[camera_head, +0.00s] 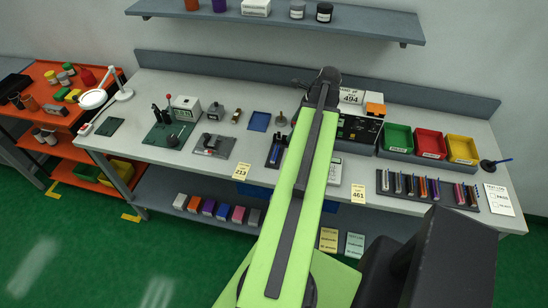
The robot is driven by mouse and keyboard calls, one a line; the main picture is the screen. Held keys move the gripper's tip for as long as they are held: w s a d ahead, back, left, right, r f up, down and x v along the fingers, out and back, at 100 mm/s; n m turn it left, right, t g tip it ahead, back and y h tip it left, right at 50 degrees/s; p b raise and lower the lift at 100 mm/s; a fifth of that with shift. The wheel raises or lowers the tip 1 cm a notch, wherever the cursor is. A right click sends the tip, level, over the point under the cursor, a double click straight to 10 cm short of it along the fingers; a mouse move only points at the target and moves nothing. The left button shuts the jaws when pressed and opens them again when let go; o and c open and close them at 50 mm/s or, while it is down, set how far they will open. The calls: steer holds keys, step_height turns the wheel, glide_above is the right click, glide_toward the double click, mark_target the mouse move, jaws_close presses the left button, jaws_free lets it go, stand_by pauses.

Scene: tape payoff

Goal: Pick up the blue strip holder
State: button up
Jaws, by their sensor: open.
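I cannot pick out the blue strip holder with certainty. A dark rack (273,155) with small upright bluish pieces stands on the bench just left of my green arm, which partly covers it. A flat blue square piece (259,121) lies behind that rack. A long dark rack (430,204) on the right holds several coloured strip-like pieces, some blue. My green arm reaches up over the middle of the bench to a dark joint. I cannot make out my gripper's fingers; no gripper shows clearly.
The grey bench (220,97) carries a green bin (397,138), red bin (429,144), yellow bin (462,150), a boxed instrument (186,108) and a green mat (163,138). A wall shelf (345,22) hangs above. An orange cart (42,92) stands left.

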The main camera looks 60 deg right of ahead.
steer(key=b, duration=1)
glide_toward(275, 151)
steer(key=f, duration=0.3)
steer(key=w+f, duration=0.1)
steer(key=shift+d+f, duration=0.25)
steer(key=shift+f, duration=0.05)
steer(key=shift+w+a+f, duration=0.1)
steer(key=shift+w+f, duration=0.1)
steer(key=shift+w, duration=0.05)
steer(key=b+x, duration=0.4)
steer(key=x, duration=0.1)
steer(key=shift+w+a+b, duration=0.15)
steer(key=shift+w+b, duration=0.1)
steer(key=shift+b, duration=0.15)
steer(key=shift+r, duration=0.15)
steer(key=c, duration=1.1)
